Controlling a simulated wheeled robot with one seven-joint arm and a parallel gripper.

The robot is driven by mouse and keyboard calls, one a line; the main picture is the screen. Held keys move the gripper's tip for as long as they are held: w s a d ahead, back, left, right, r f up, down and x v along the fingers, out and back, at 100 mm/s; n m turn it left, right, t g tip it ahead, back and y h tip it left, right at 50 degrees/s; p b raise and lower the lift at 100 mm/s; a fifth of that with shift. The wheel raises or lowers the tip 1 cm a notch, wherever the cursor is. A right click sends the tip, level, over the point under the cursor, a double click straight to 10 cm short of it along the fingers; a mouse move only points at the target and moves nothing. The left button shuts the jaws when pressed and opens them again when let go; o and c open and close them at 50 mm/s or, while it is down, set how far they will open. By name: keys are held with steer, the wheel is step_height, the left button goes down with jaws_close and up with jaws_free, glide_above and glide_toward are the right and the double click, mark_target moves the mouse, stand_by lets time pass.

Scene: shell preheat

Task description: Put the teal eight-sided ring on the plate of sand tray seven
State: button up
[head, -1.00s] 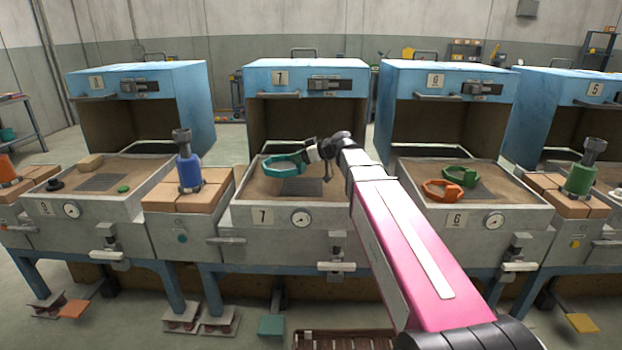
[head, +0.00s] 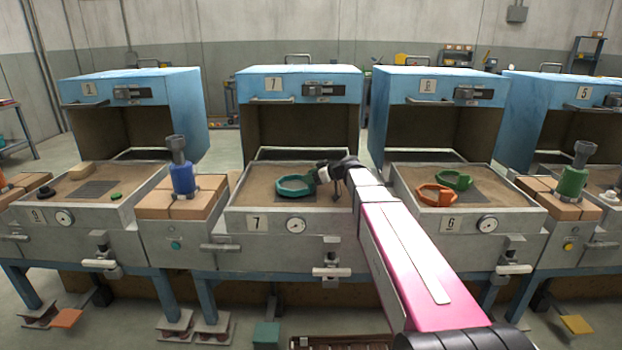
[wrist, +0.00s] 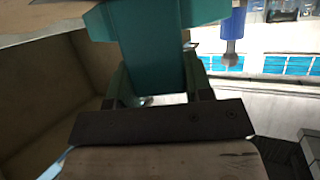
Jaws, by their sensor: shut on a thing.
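The teal eight-sided ring (head: 295,186) is in the head view, at or just above the sand of tray seven (head: 250,199). I cannot tell whether it touches the plate. The dark plate (head: 318,187) shows partly to the right of the ring; the rest is hidden by the ring and my arm. My gripper (head: 319,176) is at the ring's right side, shut on it. In the wrist view the teal ring (wrist: 152,50) fills the upper middle, between the fingers of my gripper (wrist: 160,98).
Tray six (head: 440,215), to the right, holds an orange ring (head: 436,195) and a green ring (head: 455,180). The blue hood (head: 300,84) of station seven stands behind its tray. A blue tool (head: 182,172) stands on bricks at left, a green one (head: 574,172) at far right.

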steer(key=shift+f, duration=0.5)
steer(key=shift+s+f, duration=0.15)
steer(key=shift+f, duration=0.2)
steer(key=o, duration=1.1)
steer(key=shift+r, duration=0.5)
steer(key=v, duration=1.2)
steer(key=shift+r, duration=0.2)
